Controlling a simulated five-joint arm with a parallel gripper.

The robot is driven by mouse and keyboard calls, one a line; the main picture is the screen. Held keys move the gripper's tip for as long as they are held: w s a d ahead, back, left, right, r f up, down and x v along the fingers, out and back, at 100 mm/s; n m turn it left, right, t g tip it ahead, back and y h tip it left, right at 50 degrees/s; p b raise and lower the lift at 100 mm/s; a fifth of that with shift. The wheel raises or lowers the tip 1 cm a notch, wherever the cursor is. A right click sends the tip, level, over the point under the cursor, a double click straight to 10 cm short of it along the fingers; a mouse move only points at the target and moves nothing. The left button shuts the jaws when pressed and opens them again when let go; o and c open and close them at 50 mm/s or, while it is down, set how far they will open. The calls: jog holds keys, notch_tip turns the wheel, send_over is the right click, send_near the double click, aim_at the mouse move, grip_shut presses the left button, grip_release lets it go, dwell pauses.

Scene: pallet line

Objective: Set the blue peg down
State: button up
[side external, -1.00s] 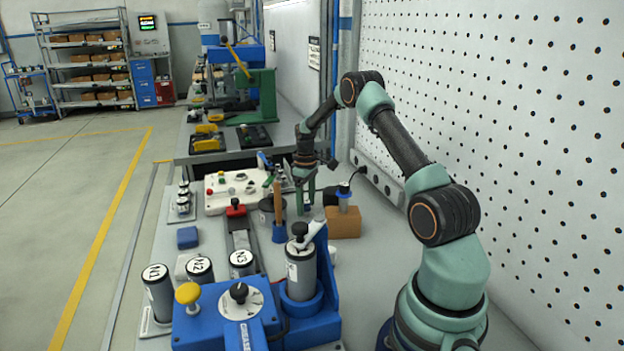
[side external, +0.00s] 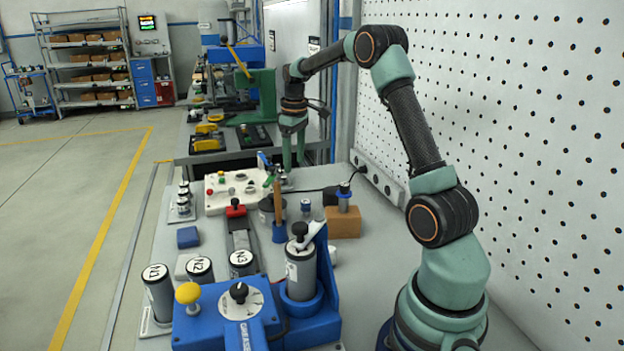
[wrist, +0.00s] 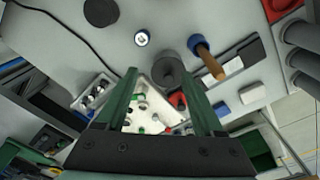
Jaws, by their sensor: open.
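The blue peg (side external: 305,206) stands upright and small on the grey bench, left of the brown block (side external: 343,222). Nothing holds it. In the wrist view the peg (wrist: 142,38) shows end-on, beyond my fingertips and apart from them. My gripper (side external: 293,166) hangs in the air behind the peg and well above the bench, fingers pointing down. In the wrist view its two green fingers (wrist: 160,76) are spread with no object gripped between them.
A dark grey cup (side external: 268,212) and a wooden-handled tool in a blue base (side external: 278,232) stand just left of the peg. A white tray (side external: 216,204) lies further left. The blue fixture (side external: 208,328) fills the front. Bare bench lies right of the brown block.

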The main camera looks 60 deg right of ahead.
jog(key=s+a+r+t, duration=0.15)
jog(key=a+r, duration=0.25)
jog(key=a, duration=0.4)
jog(key=s+a+r+t, duration=0.1)
jog(key=s+a+r, duration=0.1)
jog(key=a+r, duration=0.45)
jog(key=s+a+f+t, duration=0.2)
jog(key=s+a+f, duration=0.1)
jog(key=s+a, duration=0.7)
jog(key=a, duration=0.3)
jog(key=shift+t, duration=0.35)
jog(key=shift+a+f, duration=0.1)
